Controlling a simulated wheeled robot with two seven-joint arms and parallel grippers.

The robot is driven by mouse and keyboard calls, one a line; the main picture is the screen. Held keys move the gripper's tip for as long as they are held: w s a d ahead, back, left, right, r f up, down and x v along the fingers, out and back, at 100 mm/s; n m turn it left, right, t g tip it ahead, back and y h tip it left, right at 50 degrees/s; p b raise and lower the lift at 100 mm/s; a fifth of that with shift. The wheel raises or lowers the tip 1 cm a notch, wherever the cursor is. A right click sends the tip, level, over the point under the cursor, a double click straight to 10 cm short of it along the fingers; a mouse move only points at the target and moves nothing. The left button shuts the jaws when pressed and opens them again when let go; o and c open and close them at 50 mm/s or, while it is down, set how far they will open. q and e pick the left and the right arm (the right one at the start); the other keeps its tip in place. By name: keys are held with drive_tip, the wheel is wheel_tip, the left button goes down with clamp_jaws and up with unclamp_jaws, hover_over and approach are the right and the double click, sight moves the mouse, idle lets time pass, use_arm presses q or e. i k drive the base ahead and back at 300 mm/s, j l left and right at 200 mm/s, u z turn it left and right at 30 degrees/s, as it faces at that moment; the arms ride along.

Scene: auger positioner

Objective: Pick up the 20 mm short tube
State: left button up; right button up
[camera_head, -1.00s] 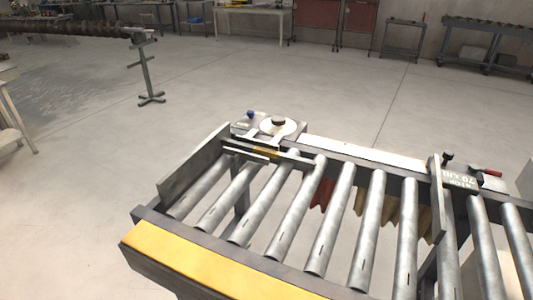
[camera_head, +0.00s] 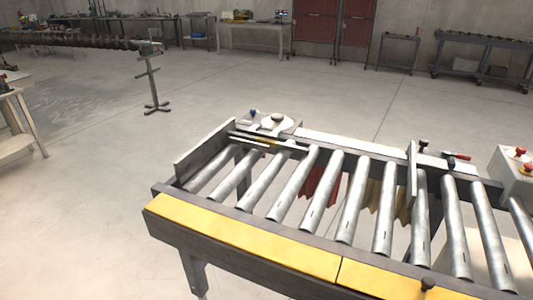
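No short tube that I can make out as the 20 mm one shows in the head view. A roller conveyor (camera_head: 250,235) with metal rollers and a yellow front edge fills the lower right. A small device with a round white disc (camera_head: 277,119) and a blue knob (camera_head: 252,113) sits at its far left corner. Thin light strips (camera_head: 255,138) lie near that corner; I cannot tell what they are. Neither of my grippers is in view.
A control box with red buttons (camera_head: 518,166) stands at the right. A long auger (camera_head: 75,42) rests on a stand (camera_head: 151,85) at the back left. A workbench (camera_head: 14,100) is at the left edge. The floor (camera_head: 90,220) left of the conveyor is clear.

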sight(274, 143)
drive_tip(key=k+u, duration=0.1)
drive_tip(key=u, duration=2.15)
drive_tip(key=i+l+z, duration=0.15)
drive_tip(key=i, duration=1.7)
drive_tip(key=i+l+z, duration=0.1)
drive_tip(key=i+z, duration=0.25)
drive_tip(key=i+j+z, duration=0.1)
drive_tip(key=i+z, duration=0.3)
drive_tip(key=i, duration=0.2)
drive_tip(key=i+j+z, duration=0.2)
drive_tip(key=i+z, duration=0.15)
drive_tip(key=i+l+z, duration=0.15)
drive_tip(key=i+z, duration=0.6)
drive_tip(key=i, duration=0.2)
drive_tip(key=i+j+z, duration=0.15)
drive_tip(key=i+z, duration=0.25)
drive_tip(key=i+l+u, duration=0.1)
drive_tip(key=i, duration=1.5)
